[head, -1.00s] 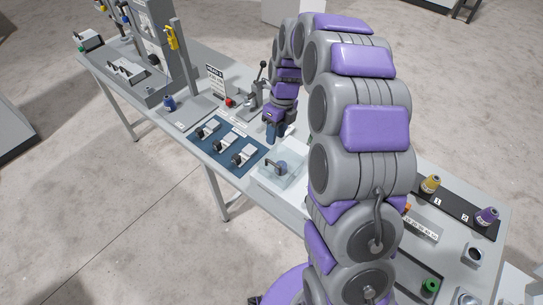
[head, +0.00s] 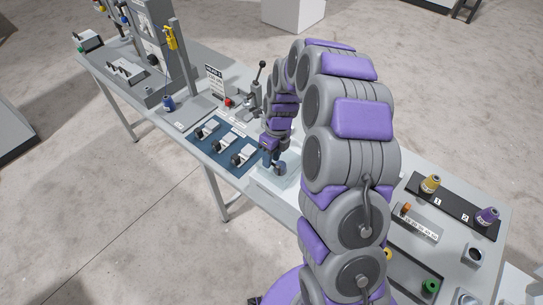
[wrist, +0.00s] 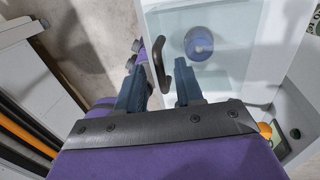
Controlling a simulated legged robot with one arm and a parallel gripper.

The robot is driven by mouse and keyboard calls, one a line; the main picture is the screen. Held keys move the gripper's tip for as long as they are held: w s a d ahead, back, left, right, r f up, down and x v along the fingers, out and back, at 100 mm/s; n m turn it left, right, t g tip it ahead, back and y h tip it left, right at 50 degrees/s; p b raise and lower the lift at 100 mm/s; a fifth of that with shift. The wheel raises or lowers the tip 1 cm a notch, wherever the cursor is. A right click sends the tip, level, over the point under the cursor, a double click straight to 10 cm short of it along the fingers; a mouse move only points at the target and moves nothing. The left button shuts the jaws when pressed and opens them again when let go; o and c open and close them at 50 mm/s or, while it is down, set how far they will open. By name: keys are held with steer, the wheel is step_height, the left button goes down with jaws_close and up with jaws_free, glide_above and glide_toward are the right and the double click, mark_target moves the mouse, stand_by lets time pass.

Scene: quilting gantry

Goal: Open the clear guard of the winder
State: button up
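The clear guard (head: 291,181) of the winder is a see-through box on the bench's near edge, and it looks closed. In the wrist view the guard (wrist: 232,62) fills the upper right, with a blue-grey round part (wrist: 198,42) showing through it. Its black curved handle (wrist: 157,66) stands at the guard's left side. My gripper (wrist: 160,92) is open, with one finger on each side of the handle; I cannot tell whether either touches it. In the head view my gripper (head: 270,157) is low at the guard, and the handle is hidden.
A blue mat (head: 222,146) with several small black-and-white devices lies just left of the guard. A lever press (head: 255,92) and a small sign (head: 214,84) stand behind. Spools (head: 431,183) stand on a dark strip at the right. Open floor lies in front of the bench.

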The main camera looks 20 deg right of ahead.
jaws_close()
stand_by(1.2)
